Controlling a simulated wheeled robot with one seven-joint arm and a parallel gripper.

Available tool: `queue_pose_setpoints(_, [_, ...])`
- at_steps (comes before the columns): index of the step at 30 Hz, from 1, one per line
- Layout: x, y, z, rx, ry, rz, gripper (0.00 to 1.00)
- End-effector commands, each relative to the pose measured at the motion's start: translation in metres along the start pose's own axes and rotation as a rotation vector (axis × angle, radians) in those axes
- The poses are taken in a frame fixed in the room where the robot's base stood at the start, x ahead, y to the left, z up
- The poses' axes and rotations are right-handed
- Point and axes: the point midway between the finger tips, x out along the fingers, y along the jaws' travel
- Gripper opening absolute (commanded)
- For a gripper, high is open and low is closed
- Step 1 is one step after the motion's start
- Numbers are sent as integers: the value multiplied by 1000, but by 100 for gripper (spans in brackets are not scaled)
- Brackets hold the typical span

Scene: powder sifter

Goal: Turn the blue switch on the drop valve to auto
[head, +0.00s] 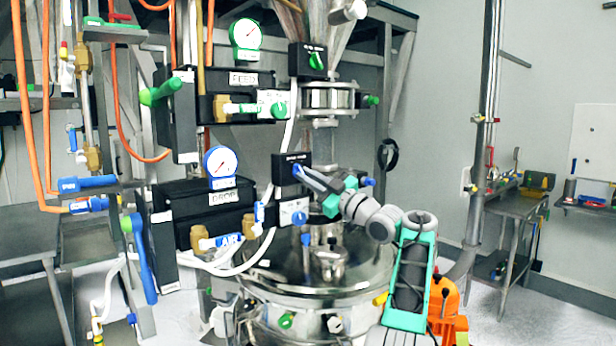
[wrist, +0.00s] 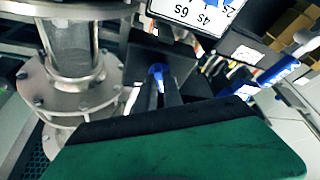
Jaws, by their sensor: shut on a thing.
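The blue switch (head: 297,170) sits on a small black box (head: 283,172) at the middle of the machine, right of the "DROP" gauge unit. My gripper (head: 305,173) reaches it from the right, its fingers at the switch. In the wrist view the blue switch (wrist: 157,71) shows between the tips of my two dark fingers (wrist: 160,85), which are shut on it. The fingers hide most of the switch, and I cannot read which position it points to.
A white dial with a blue knob (head: 293,212) is just below the switch box. Above are the "FEED" gauge (head: 245,33) and a black box with a green switch (head: 316,60). A steel vessel lid (head: 320,275) lies below. A white hose (head: 262,250) curves at left.

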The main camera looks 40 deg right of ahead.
Motion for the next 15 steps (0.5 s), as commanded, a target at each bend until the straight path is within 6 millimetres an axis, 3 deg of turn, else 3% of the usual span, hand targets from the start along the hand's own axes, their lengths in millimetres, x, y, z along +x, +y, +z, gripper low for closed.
queue_pose_setpoints(5, [0, 0, 0, 0, 0, 0, 0])
queue_pose_setpoints(6, [0, 0, 0, 0, 0, 0, 12])
queue_pose_setpoints(15, [0, 0, 0, 1, 0, 0, 33])
